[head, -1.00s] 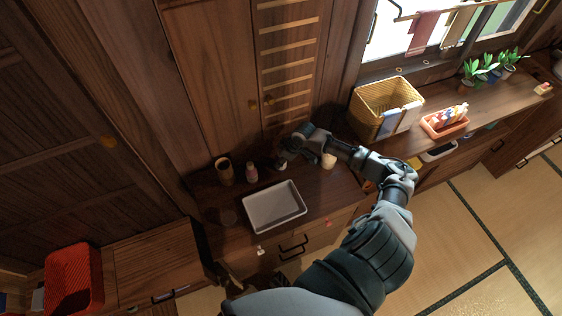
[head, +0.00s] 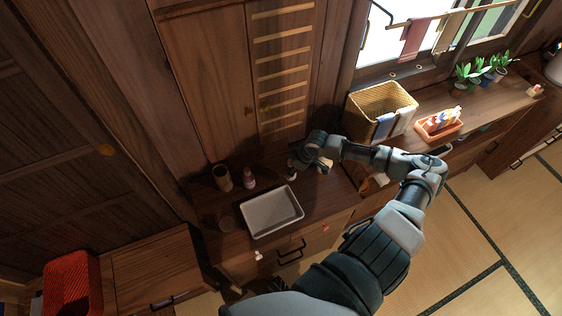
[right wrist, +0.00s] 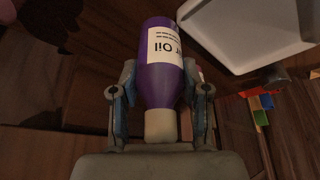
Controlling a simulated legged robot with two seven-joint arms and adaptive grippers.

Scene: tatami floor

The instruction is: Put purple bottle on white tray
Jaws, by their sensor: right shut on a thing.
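The purple bottle (right wrist: 160,82) has a white label and a pale cap. In the right wrist view it lies between the two fingers of my right gripper (right wrist: 162,105), which is shut on it. In the head view my right gripper (head: 299,164) is over the back of the counter, behind and right of the white tray; the arm mostly hides the bottle there. The white tray (head: 247,212) is empty on the counter; its edge also shows in the right wrist view (right wrist: 245,30). My left gripper is not in view.
A brown cup (head: 222,178) and a small pinkish bottle (head: 249,178) stand behind the tray. A wicker basket (head: 376,103) and an orange caddy (head: 438,124) are on the counter to the right. A red basket (head: 72,287) is at lower left.

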